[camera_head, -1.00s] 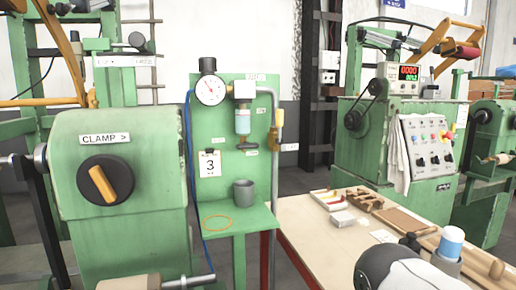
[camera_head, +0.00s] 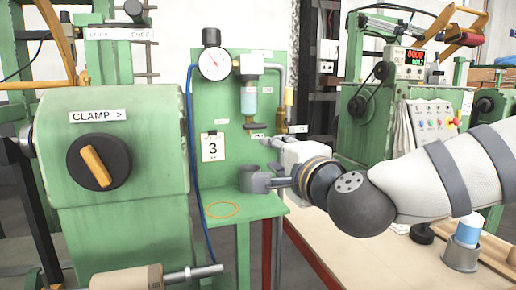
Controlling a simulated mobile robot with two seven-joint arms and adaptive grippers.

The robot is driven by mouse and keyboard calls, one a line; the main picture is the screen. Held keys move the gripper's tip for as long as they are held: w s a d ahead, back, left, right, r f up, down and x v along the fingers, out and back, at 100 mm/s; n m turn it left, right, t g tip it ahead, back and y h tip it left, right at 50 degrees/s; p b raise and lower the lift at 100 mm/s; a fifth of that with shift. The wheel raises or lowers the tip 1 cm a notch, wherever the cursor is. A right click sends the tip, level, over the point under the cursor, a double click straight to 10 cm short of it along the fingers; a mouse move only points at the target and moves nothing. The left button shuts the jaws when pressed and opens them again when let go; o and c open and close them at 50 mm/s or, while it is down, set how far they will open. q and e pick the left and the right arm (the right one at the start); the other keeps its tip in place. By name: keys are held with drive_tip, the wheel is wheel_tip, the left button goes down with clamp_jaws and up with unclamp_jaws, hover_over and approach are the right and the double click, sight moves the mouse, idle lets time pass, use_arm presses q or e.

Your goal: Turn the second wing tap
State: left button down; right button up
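A green panel carries a clear-bowled filter unit (camera_head: 249,101) with a dark tap (camera_head: 256,126) under it. A yellow fitting (camera_head: 288,97) sits on the grey pipe to its right. Which of these is the second wing tap I cannot tell. My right gripper (camera_head: 268,163) reaches in from the right, fingers pointing left and apart, below the dark tap. Its upper finger is close under the tap; contact is unclear. Its lower finger overlaps the grey cup (camera_head: 252,179) on the shelf. Nothing is visibly held. My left gripper is not in view.
A round gauge (camera_head: 214,64) and a card marked 3 (camera_head: 213,147) are on the panel. An orange ring (camera_head: 222,210) is marked on the shelf. A green machine with a CLAMP knob (camera_head: 98,162) stands at left. A bench (camera_head: 345,262) is at lower right.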

sight(257, 127)
drive_tip(key=shift+m+t, duration=0.3)
drive_tip(key=shift+t, duration=0.1)
drive_tip(key=r+x, duration=0.1)
drive_tip(key=x, duration=0.3)
drive_tip(key=r+x, duration=0.1)
drive_tip(key=x, duration=0.3)
drive_tip(key=r+x, duration=0.1)
drive_tip(key=x, duration=0.3)
drive_tip(key=shift+w, duration=0.15)
drive_tip(key=shift+d, duration=0.1)
clamp_jaws()
